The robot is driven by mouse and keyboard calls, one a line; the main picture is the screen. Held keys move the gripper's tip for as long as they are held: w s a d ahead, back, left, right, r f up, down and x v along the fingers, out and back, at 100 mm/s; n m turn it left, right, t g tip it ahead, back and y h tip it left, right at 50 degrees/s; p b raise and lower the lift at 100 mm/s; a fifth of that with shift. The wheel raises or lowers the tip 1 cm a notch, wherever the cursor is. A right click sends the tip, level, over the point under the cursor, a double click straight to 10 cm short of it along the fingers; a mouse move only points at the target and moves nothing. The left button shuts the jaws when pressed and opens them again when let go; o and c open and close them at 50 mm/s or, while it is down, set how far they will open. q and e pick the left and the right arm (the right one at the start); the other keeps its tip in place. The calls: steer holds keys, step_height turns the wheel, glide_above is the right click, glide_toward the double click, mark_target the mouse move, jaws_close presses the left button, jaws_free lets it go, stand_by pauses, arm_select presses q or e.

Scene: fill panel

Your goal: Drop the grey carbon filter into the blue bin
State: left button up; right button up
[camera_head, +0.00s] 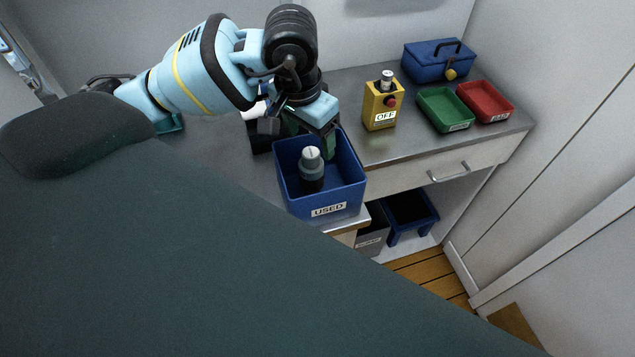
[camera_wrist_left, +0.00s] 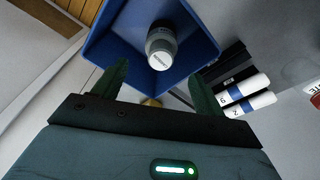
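The blue bin (camera_head: 320,195), labelled USED, stands at the counter's front edge; its inside also shows in the left wrist view (camera_wrist_left: 112,48). The grey carbon filter (camera_head: 312,178), with a pale top, is inside the bin walls and looks roughly upright. In the left wrist view the filter (camera_wrist_left: 161,45) is apart from the fingers; whether it touches the bin floor I cannot tell. My left gripper (camera_head: 310,136) is over the bin's back part. Its two green fingers are spread with nothing between them in the left wrist view (camera_wrist_left: 158,76). My right gripper is out of view.
A black rack with white cartridges (camera_wrist_left: 245,98) stands beside the bin. A yellow box marked OFF (camera_head: 381,105), a green tray (camera_head: 445,108), a red tray (camera_head: 485,101) and a blue toolbox (camera_head: 436,62) stand to the right. Another blue container (camera_head: 410,212) is below the counter.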

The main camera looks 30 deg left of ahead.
arm_select(q)
step_height(320, 180, up, 8)
steer(key=s, duration=0.1)
steer(key=shift+f, duration=0.15)
stand_by(0.5)
steer(key=shift+a, duration=0.1)
stand_by(0.4)
steer(key=shift+s, duration=0.1)
